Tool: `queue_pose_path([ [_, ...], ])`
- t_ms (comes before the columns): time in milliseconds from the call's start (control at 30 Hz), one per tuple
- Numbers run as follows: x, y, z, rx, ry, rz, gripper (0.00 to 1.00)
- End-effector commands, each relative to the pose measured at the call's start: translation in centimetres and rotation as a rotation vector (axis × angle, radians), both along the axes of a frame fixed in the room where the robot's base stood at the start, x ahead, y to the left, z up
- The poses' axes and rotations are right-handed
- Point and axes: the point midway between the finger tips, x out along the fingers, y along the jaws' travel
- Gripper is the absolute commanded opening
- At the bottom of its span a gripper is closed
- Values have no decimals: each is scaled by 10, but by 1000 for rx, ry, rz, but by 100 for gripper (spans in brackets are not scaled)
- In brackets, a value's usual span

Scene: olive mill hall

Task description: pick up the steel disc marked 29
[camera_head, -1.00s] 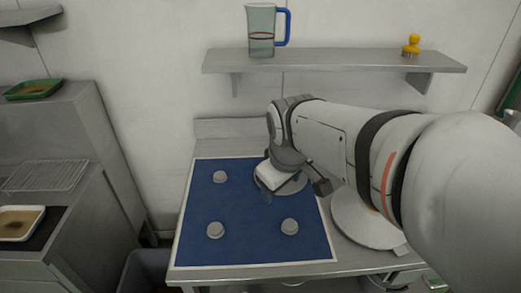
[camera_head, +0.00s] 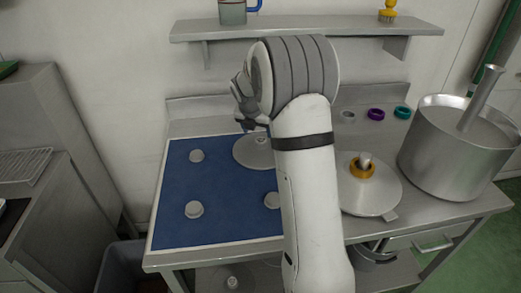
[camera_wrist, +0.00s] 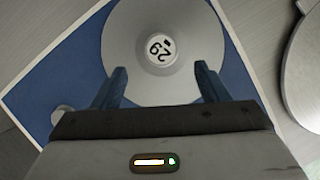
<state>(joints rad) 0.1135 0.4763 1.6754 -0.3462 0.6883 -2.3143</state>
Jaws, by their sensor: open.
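The steel disc marked 29 (camera_wrist: 130,42) lies on the blue mat (camera_wrist: 75,75); its raised centre knob (camera_wrist: 160,48) bears the black number. In the head view the same disc (camera_head: 246,152) is at the mat's back right, partly hidden by my arm. My gripper (camera_wrist: 161,72) is open and empty. In the wrist view its two blue fingers point toward the disc, left and right of the knob and a little short of it. In the head view my gripper (camera_head: 244,118) is above the disc's back left; its height over the disc is hard to tell.
Several small grey knobs, such as one at the front left (camera_head: 194,209), stand on the mat. Right of my arm are a lidlike disc with a yellow ring (camera_head: 361,168), a large steel pot (camera_head: 455,150) and small coloured rings (camera_head: 376,114). A wall shelf (camera_head: 300,32) hangs behind.

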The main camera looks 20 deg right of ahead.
Motion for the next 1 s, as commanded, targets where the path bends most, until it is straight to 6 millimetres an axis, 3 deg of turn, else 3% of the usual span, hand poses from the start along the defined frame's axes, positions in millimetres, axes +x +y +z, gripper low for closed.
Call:
queue_pose_path([
  [500, 18, -18, -60, 2, 2, -2, 68],
  [767, 19, -18, -62, 2, 0, -1, 68],
  [1000, 19, -18, -62, 2, 0, -1, 49],
])
